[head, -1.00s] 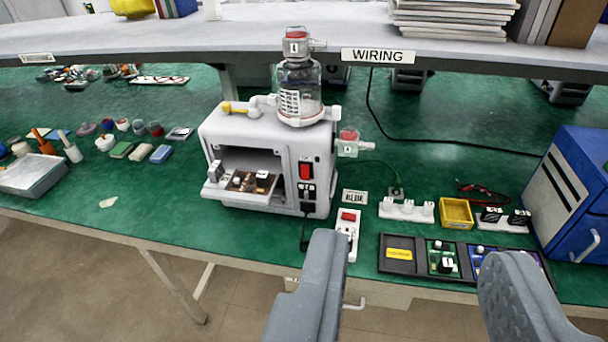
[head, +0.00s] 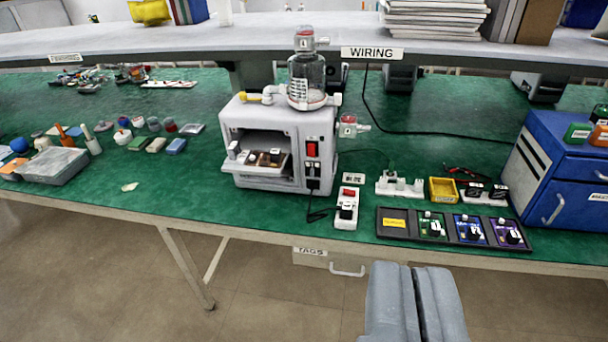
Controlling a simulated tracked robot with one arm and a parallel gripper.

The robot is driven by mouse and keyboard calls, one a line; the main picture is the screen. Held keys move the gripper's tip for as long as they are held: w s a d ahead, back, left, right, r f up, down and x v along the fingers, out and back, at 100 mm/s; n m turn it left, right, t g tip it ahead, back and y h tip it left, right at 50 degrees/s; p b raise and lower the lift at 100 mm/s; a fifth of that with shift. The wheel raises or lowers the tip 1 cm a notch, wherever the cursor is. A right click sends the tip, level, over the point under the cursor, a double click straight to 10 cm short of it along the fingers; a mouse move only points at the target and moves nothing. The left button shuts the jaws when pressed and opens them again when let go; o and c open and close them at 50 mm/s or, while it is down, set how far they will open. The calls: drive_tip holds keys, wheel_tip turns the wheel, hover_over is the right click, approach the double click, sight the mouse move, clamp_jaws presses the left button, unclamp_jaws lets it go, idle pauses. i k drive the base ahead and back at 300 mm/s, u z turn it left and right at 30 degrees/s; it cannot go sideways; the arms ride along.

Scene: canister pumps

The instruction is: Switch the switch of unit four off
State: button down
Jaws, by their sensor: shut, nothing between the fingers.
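A white pump unit (head: 262,115) with a clear canister (head: 307,80) on top stands on the green bench mat; I cannot read its number surely. A red rocker switch (head: 312,149) is on its front right; its on or off position is too small to tell. A white power strip (head: 346,215) with a red switch (head: 349,193) lies in front of the unit's right side. My gripper (head: 408,268) is shut and empty, low in the picture, in front of the bench edge and apart from the unit.
A black tray (head: 396,223) with small boards lies right of the strip. A white socket block (head: 398,187), a yellow bin (head: 443,190) and a blue cabinet (head: 560,165) are further right. A shelf (head: 200,40) spans above. A grey tray (head: 55,167) lies left.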

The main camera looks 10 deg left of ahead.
sight(310, 146)
drive_tip(key=k, duration=0.8)
drive_tip(key=u, duration=0.5)
drive_tip(key=i, duration=2.25)
drive_tip(key=z, duration=0.5)
